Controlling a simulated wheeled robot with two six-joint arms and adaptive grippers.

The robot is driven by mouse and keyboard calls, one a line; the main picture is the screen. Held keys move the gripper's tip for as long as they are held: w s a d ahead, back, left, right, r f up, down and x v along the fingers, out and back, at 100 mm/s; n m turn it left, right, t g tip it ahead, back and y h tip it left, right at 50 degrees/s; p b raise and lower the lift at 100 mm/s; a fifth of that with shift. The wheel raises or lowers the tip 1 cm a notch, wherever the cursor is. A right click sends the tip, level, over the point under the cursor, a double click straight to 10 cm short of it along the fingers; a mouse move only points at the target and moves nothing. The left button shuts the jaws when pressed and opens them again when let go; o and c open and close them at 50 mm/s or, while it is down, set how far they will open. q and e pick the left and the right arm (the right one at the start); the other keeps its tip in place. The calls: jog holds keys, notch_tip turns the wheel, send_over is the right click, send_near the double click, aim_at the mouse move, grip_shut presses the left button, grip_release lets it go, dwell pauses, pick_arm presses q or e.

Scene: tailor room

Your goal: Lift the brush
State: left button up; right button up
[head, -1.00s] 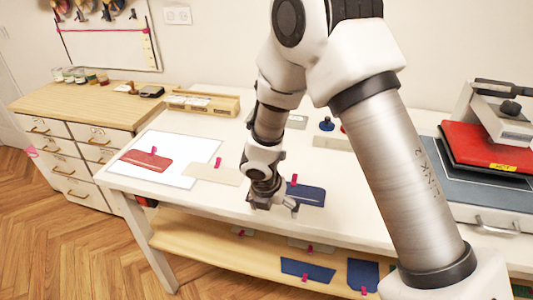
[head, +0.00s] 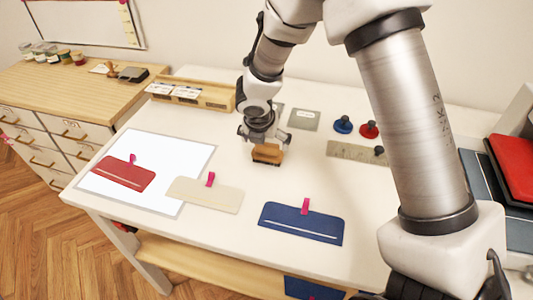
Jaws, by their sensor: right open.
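A small brush (head: 267,154) with an orange-brown body stands on the white table, below and partly hidden by my right gripper. My right gripper (head: 262,141) points down directly over the brush, with its fingers at the top of it. It is open; whether the fingers touch the brush cannot be told. My left gripper is not in view.
Red (head: 124,173), cream (head: 205,194) and blue (head: 302,223) fabric pieces with pink tabs lie at the front. A wooden tray (head: 205,96) stands behind. Blue (head: 343,125) and red (head: 369,130) knobs and a metal ruler (head: 350,152) lie to the right.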

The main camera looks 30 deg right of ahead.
aim_at(267, 145)
jog(key=x, duration=0.3)
jog(key=shift+w+d+f, duration=0.15)
jog(key=shift+d+f, duration=0.05)
jog(key=shift+d, duration=0.1)
jog(key=shift+w+f, duration=0.1)
jog(key=shift+w, duration=0.05)
jog(key=shift+a+r, duration=0.15)
jog(key=shift+r, duration=0.1)
jog(key=shift+c, duration=1.3)
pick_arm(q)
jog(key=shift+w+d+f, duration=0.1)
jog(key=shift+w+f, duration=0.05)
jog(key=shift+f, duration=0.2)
pick_arm(e)
jog(key=shift+s, duration=0.3)
jog(key=c, duration=1)
